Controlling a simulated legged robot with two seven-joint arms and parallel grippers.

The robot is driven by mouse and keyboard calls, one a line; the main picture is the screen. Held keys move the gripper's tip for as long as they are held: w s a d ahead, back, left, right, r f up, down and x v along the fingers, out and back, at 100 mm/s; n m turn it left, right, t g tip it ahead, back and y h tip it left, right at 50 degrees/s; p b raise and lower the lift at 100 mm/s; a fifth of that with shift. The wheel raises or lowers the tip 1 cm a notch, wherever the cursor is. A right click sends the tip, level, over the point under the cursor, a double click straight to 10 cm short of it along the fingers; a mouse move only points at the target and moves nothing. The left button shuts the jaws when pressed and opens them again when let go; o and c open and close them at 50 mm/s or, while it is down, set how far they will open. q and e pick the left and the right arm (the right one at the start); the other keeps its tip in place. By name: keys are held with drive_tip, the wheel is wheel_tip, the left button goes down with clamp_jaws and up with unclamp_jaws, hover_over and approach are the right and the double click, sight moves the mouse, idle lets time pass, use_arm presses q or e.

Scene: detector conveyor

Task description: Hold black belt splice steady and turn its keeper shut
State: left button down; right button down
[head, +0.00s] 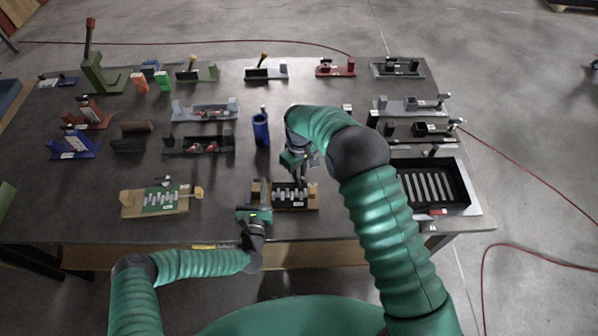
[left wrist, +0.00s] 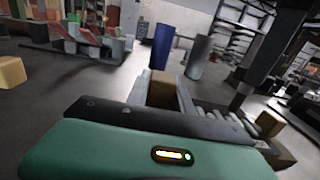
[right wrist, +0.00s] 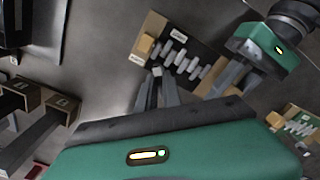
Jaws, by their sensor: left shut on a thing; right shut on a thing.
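The black belt splice (head: 291,205) lies near the table's front edge, a black board with silver rollers and wooden end blocks. It also shows in the right wrist view (right wrist: 183,38). My left gripper (head: 260,203) is shut on the wooden block at its left end; that block (left wrist: 164,88) sits between the jaws in the left wrist view. My right gripper (head: 299,178) reaches down from behind to the splice's far edge. Its fingers (right wrist: 157,80) are closed together there, shut on the keeper, which they mostly hide. The keeper's angle cannot be made out.
A similar green splice (head: 160,199) on a wooden base lies to the left. A blue cylinder (head: 261,130) stands behind the splice. A black slotted tray (head: 461,183) lies to the right. Several fixtures fill the back. Bare table lies between the two splices.

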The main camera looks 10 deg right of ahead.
drive_tip(key=m, duration=0.4)
drive_tip(key=shift+a+m, duration=0.15)
drive_tip(key=shift+m, duration=1.95)
drive_tip(key=c, duration=1.5)
unclamp_jaws()
wheel_tip(320, 180, up, 12)
